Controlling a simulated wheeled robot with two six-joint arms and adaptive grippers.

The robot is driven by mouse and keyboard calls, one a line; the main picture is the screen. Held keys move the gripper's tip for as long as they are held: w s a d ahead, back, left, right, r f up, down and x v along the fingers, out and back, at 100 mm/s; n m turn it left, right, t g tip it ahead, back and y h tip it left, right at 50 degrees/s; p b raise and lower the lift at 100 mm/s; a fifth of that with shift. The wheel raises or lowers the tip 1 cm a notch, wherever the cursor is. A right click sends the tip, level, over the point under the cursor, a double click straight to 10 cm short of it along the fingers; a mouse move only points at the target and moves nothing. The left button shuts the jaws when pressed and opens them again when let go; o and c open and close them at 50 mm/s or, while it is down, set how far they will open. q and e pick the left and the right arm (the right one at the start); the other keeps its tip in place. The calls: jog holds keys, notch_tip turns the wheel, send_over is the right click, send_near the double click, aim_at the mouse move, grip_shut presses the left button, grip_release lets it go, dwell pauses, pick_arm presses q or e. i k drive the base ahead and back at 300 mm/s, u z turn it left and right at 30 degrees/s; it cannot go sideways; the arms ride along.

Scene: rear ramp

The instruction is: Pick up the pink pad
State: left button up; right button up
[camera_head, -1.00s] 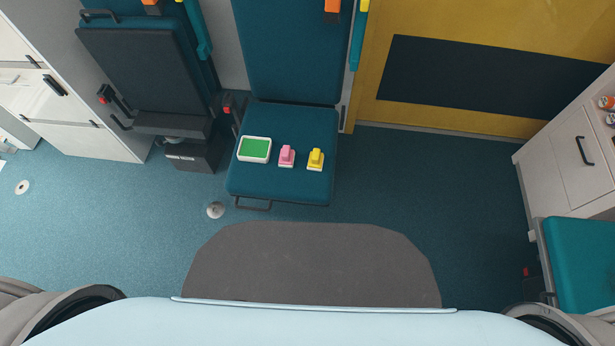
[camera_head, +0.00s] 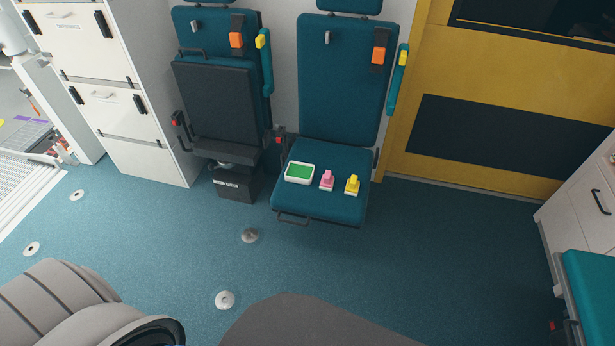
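The pink pad (camera_head: 327,180) is a small pink block on a pale base. It rests on the teal seat cushion (camera_head: 335,209) of the right-hand chair, between a white tray with a green inside (camera_head: 299,173) and a yellow pad (camera_head: 352,184). It stands apart from both. Neither of my grippers is in view. Part of my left arm shows at the bottom left, well short of the seat.
A second chair (camera_head: 215,105) with its seat folded up stands to the left. White drawers (camera_head: 150,130) stand at far left, a cabinet (camera_head: 583,205) and teal cushion (camera_head: 590,290) at right. The blue floor (camera_head: 420,260) before the seat is clear.

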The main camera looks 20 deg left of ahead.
aim_at(327, 182)
jog(key=u, duration=0.9)
jog(key=i, duration=1.5)
jog(key=z, duration=0.05)
